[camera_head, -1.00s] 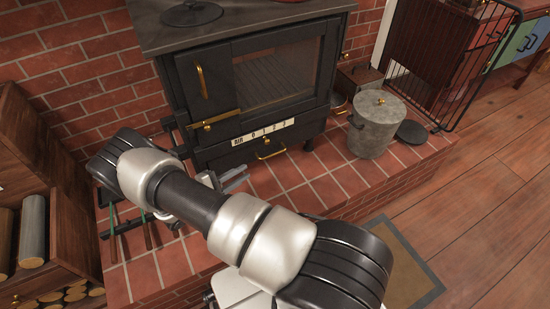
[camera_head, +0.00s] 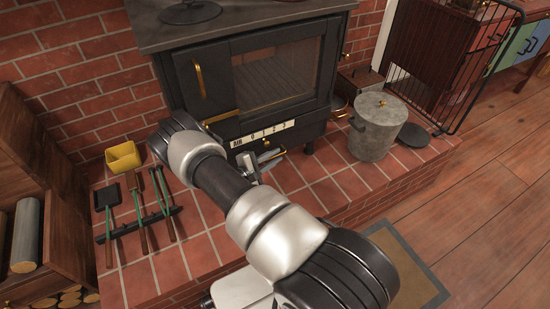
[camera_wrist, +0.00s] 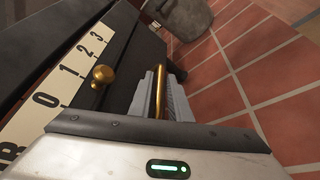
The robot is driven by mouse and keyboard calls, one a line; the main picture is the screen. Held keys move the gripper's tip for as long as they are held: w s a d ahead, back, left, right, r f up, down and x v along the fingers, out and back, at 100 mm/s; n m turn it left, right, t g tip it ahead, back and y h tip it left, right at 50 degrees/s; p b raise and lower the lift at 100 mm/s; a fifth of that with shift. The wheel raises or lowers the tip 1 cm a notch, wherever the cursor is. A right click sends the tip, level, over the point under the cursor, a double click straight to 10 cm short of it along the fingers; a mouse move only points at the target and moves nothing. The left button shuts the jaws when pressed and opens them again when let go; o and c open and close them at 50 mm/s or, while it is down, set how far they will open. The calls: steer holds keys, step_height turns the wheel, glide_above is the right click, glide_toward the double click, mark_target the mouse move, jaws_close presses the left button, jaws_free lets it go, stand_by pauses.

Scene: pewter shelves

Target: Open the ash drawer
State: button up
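The ash drawer (camera_wrist: 122,88) is the dark front low on the black stove, under the white AIR scale; it looks closed. Its brass bar handle (camera_wrist: 159,92) stands out from the front and lies between the fingertips of my gripper (camera_wrist: 160,95) in the wrist view. The fingers are close on both sides of the bar, but I cannot tell whether they press on it. In the head view my gripper (camera_head: 259,168) is at the drawer front, and it covers part of the handle (camera_head: 272,154).
The brass air knob (camera_wrist: 103,75) is left of the handle in the wrist view. A grey lidded bucket (camera_head: 377,128) stands right of the stove. Green-handled tools (camera_head: 140,210) and a yellow container (camera_head: 123,157) lie on the hearth at left. The brick hearth before the stove is mostly clear.

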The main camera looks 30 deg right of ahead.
steer(key=shift+w+d+f, duration=0.1)
steer(key=shift+d, duration=0.2)
jaws_close()
